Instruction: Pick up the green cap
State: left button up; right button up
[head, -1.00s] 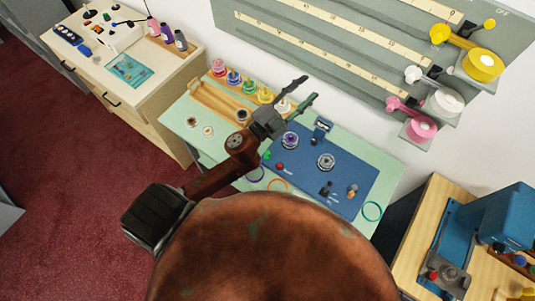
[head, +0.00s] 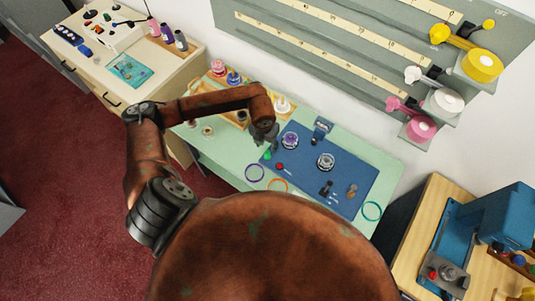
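The green cap (head: 267,155) is a small green spot on the blue mat (head: 345,151), near the mat's left edge. A small red cap (head: 280,166) lies just to its right and nearer to me. My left gripper (head: 270,146) points down over the mat's left part, very close to the green cap in the picture. Its fingers are small and dark, so I cannot tell how far apart they are or whether they touch the cap. My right gripper is not in view.
Purple (head: 289,140) and grey (head: 326,161) round pieces stand on the mat, right of my gripper. A purple ring (head: 255,173) and an orange ring (head: 277,185) lie near the front edge. A wooden rack with coloured spools is partly hidden behind my arm.

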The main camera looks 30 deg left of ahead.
aim_at(267, 152)
pick_arm(q)
jog(key=f, duration=0.4)
jog(key=f+p, duration=0.1)
jog(key=f, duration=0.2)
jog(key=shift+w+d, duration=0.1)
jog(key=shift+d, duration=0.15)
jog(key=shift+c, duration=0.3)
jog(key=c, duration=0.8)
